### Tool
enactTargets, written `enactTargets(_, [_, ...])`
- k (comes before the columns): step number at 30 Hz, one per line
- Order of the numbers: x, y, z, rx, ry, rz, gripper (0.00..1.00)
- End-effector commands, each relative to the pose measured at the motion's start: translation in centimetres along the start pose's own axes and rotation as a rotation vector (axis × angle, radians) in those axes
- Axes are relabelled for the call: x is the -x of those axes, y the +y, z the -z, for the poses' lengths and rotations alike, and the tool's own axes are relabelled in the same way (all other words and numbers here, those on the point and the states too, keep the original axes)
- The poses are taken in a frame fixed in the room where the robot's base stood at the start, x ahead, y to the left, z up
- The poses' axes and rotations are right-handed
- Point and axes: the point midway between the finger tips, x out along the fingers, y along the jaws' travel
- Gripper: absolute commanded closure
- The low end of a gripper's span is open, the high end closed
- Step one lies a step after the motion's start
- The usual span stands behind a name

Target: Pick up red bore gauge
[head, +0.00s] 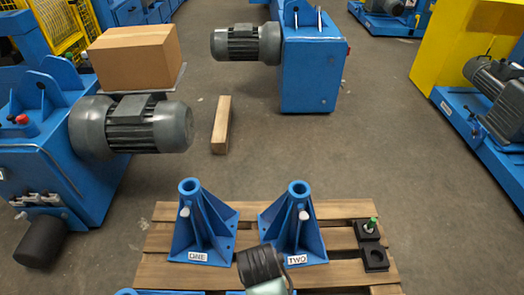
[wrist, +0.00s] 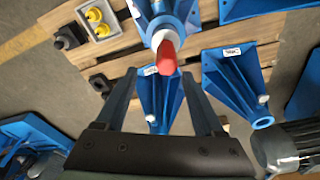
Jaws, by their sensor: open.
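The red bore gauge (wrist: 167,58) shows in the wrist view as a red end below a pale collar. It appears to be at the top of a blue stand (wrist: 184,10); how deep it sits is hidden. My gripper (wrist: 160,75) is open, its two fingers spread to either side of the gauge's line in the picture. The fingers look apart from the gauge, with nothing between them clearly held. In the head view I cannot see the red gauge; only a dark part of my arm shows at the bottom middle.
Blue stands labelled ONE (head: 203,230) and TWO (head: 298,230) stand on a wooden pallet (head: 160,272). A green-topped piece (head: 372,224) sits in a black block at right. The wrist view shows a tray with yellow pieces (wrist: 95,20). Motors and a cardboard box (head: 135,56) stand beyond.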

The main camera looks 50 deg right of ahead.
Motion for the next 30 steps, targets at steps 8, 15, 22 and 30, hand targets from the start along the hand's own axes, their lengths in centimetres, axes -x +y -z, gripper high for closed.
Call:
enactTargets(8, [-2.5,-0.2,-0.1,0.002,0.001,0.001,0.30])
enactTargets(15, [-6.0,-0.8,-0.8,0.002,0.000,0.001,0.30])
enactTargets(22, [-7.2,-0.8,-0.7,0.002,0.003,0.002,0.30])
enactTargets(30, [-7.1,-0.8,-0.7,0.002,0.003,0.003,0.51])
